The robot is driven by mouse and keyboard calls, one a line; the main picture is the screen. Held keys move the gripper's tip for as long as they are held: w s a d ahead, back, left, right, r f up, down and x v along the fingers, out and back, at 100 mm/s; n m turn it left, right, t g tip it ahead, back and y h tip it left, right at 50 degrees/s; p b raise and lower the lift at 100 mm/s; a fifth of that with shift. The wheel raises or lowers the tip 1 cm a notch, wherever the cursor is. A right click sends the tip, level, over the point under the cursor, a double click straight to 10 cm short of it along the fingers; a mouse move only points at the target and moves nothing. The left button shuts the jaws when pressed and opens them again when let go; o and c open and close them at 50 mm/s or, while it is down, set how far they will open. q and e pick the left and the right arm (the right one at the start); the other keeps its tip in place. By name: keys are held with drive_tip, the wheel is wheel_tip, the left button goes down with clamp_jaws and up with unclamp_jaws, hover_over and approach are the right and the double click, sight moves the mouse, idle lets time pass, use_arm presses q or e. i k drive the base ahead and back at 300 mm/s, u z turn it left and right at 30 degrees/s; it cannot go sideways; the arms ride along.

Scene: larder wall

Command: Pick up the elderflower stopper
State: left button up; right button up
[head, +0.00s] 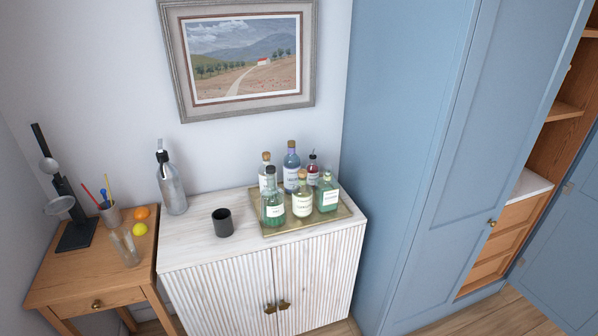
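Several stoppered bottles stand close together on a brass-coloured tray (342,212) on a white cabinet. The labels are too small to read, so I cannot tell which stopper is the elderflower one. A pale yellow-green bottle (302,206) at the front middle has a tan stopper (302,174). Left of it is a green bottle (273,211) with a dark stopper (271,170). Right of it is a square green bottle (328,198). Behind are a clear bottle with a tan stopper (266,156), a blue bottle (291,163) and a red bottle (313,176). Neither gripper is in view.
A blue cupboard (405,150) rises close on the right.

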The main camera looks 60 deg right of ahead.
sight(301, 173)
drive_tip(key=z, duration=1.75)
